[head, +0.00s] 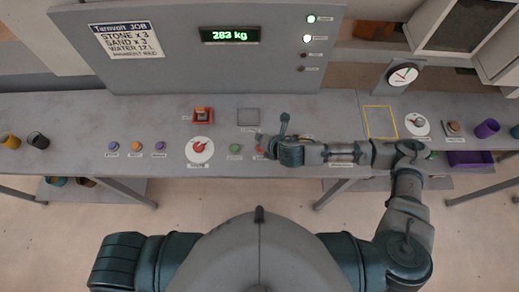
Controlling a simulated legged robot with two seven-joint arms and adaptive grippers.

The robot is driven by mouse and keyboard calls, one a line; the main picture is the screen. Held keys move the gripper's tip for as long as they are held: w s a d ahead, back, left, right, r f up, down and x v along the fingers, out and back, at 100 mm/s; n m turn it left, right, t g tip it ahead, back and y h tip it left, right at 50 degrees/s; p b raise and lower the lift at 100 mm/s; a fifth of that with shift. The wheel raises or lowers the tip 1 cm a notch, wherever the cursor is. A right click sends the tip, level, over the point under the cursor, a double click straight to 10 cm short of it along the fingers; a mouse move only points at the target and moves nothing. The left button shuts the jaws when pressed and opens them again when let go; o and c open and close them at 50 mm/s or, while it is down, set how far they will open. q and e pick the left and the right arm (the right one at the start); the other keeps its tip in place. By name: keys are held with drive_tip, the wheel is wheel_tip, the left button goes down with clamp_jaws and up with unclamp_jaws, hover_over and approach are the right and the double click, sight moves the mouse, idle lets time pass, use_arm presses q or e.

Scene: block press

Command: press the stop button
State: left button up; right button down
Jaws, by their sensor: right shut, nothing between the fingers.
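A small red button (259,149) sits on the grey console, just right of a green button (235,148). Their labels are too small to read. My right gripper (268,145) is shut and empty. It is at the red button's right side, and its parts hide some of the button and the panel there. I cannot tell whether it touches the button. My left gripper is out of view; only part of my left arm shows at the lower left.
A round dial with a red knob (200,149) and a red-orange switch (202,115) lie left of the green button. Several small coloured buttons are farther left. The display (230,35) reads about 283 kg. Cups (487,128) stand at the right, others at far left.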

drive_tip(key=f+b, duration=0.2)
drive_tip(key=f, duration=0.2)
drive_tip(key=shift+d+b, duration=0.3)
drive_tip(key=shift+b, duration=0.1)
drive_tip(key=shift+d+f, duration=0.1)
drive_tip(key=shift+f, duration=0.55)
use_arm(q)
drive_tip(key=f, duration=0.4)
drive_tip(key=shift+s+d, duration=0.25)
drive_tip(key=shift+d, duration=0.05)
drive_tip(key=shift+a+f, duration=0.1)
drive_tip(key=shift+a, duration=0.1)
use_arm(e)
drive_tip(key=shift+a, duration=0.25)
drive_tip(key=shift+d, duration=0.15)
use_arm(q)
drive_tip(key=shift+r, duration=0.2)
use_arm(e)
drive_tip(key=shift+f, duration=0.3)
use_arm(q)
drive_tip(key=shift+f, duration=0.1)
use_arm(e)
drive_tip(key=shift+f, duration=0.55)
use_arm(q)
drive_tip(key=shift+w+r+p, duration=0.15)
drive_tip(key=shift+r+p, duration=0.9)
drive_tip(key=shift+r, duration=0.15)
use_arm(e)
drive_tip(key=shift+r, duration=0.95)
